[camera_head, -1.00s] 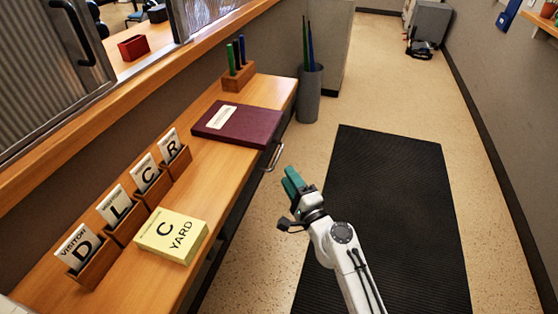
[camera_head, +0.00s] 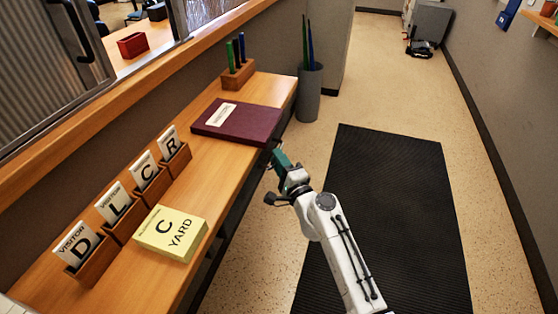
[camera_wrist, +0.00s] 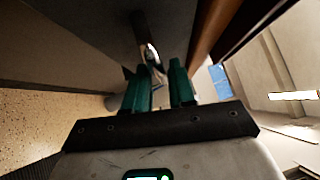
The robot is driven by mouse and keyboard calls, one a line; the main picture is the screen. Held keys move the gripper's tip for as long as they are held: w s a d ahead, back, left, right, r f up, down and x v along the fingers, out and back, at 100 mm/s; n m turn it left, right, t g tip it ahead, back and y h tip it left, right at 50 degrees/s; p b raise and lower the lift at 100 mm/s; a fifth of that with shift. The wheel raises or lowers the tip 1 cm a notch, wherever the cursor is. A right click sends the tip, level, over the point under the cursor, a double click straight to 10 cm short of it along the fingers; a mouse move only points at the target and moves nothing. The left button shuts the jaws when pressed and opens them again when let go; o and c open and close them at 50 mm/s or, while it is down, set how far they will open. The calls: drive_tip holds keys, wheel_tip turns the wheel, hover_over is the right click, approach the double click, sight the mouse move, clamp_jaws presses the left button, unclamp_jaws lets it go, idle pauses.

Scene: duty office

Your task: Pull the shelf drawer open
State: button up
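The shelf (camera_head: 215,165) is a wooden counter along the left wall, with a dark drawer front below its edge. Its metal drawer handle is hidden behind my gripper (camera_head: 279,160) in the head view. In the wrist view a shiny handle (camera_wrist: 150,50) sticks out from the grey drawer front (camera_wrist: 95,30), just ahead of the fingertips. My gripper's green fingers (camera_wrist: 160,68) are apart with a gap between them, and the handle's near end lies at that gap. I cannot tell whether they touch it.
On the shelf are a maroon book (camera_head: 238,122), a yellow card block (camera_head: 170,233), several wooden card holders (camera_head: 125,226) and a pen block (camera_head: 238,78). A grey bin (camera_head: 309,95) stands past the shelf's far end. A black mat (camera_head: 385,215) covers clear floor to the right.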

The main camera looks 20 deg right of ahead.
clamp_jaws()
drive_tip(key=shift+d, duration=0.1)
drive_tip(key=s+d+b, duration=0.1)
drive_tip(key=s+d, duration=0.9)
drive_tip(key=d, duration=0.4)
drive_tip(key=shift+s+d+b, duration=0.3)
drive_tip(key=shift+s+d, duration=0.05)
drive_tip(key=shift+s, duration=0.05)
drive_tip(key=shift+o, duration=1.5)
unclamp_jaws()
drive_tip(key=s+d+f+b, duration=0.1)
drive_tip(key=s, duration=0.9)
drive_tip(key=shift+s+d+f, duration=0.2)
drive_tip(key=shift+s+d, duration=0.1)
